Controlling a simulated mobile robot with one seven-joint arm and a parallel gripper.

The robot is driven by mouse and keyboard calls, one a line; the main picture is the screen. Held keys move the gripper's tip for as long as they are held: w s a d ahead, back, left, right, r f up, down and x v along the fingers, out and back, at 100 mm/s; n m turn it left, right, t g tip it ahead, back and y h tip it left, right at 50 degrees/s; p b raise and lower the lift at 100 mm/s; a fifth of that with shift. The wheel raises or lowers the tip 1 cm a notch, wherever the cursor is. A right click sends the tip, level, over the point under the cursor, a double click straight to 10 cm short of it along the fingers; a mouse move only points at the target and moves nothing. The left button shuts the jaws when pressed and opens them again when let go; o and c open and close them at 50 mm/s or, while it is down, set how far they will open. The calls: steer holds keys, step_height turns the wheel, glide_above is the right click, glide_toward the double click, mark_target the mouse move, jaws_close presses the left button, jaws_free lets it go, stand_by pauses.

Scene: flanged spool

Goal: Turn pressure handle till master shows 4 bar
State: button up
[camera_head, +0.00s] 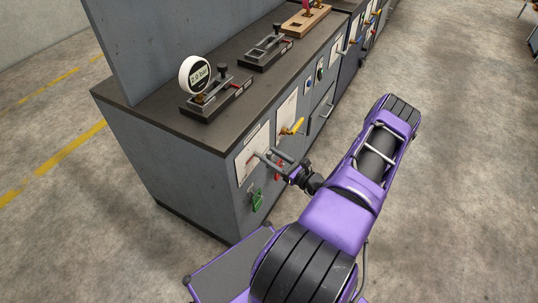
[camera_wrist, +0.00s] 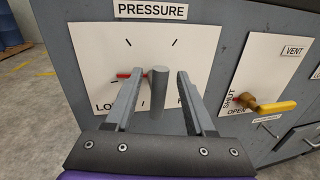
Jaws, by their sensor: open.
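The master gauge (camera_head: 194,75), round and white-rimmed, stands on the bench top and appears to read 2.0 bar. The white PRESSURE plate (camera_head: 245,165) is on the cabinet front; it also shows in the wrist view (camera_wrist: 98,45), with tick marks and partly hidden lettering. A grey cylindrical handle grip (camera_wrist: 158,88) sticks out between my fingers. A red piece (camera_wrist: 128,75) shows just left of it, against the plate. My gripper (camera_wrist: 155,82) is open around the grip, with a gap on each side. It also shows in the head view (camera_head: 268,158).
The VENT plate (camera_wrist: 255,75) with a yellow lever (camera_wrist: 276,107) is right of my gripper. A green tag (camera_head: 257,199) hangs below the pressure plate. Grey fixtures (camera_head: 263,52) stand on the bench top. Floor right of my arm is clear.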

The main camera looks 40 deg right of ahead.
steer(key=shift+w+a, duration=0.15)
steer(key=shift+w, duration=0.5)
jaws_close()
